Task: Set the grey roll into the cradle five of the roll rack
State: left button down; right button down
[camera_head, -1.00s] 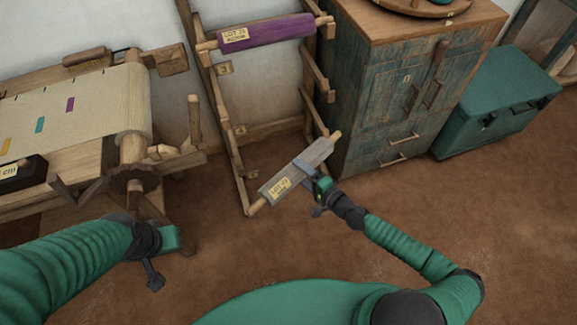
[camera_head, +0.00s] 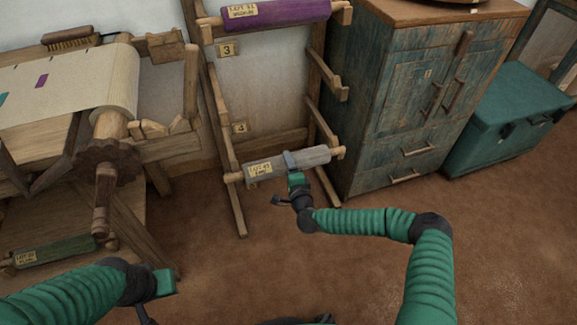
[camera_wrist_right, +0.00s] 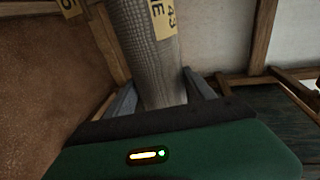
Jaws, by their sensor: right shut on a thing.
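The grey roll (camera_head: 315,156), with a yellow label and wooden end pins, spans the low part of the roll rack (camera_head: 213,100) in the head view, below tag 4 (camera_head: 240,128). It lies nearly parallel to the rungs. I cannot tell whether its pins touch the lowest cradle arms. My right gripper (camera_head: 291,162) is shut around the roll's middle; the grey roll also shows between the fingers in the right wrist view (camera_wrist_right: 145,45). A partly cut-off tag, seemingly 5 (camera_wrist_right: 68,6), shows there. My left gripper (camera_head: 165,282) is at lower left, away from the rack; its jaws are unclear.
A purple roll (camera_head: 280,14) sits higher in the rack, above tag 3 (camera_head: 227,50). A blue-green cabinet (camera_head: 385,100) stands close to the rack's right side. The loom (camera_head: 105,145) is at left, with a green roll (camera_head: 55,252) low beside it. Floor in front is clear.

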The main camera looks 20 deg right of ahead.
jog(key=w+d+f+b, duration=0.2)
jog(key=w+f+b, duration=0.2)
jog(key=w+b, duration=0.1)
jog(key=shift+w+d, duration=0.35)
jog(key=shift+w, duration=0.5)
jog(key=shift+c, duration=1.8)
grip_release()
jog(key=shift+f, duration=0.1)
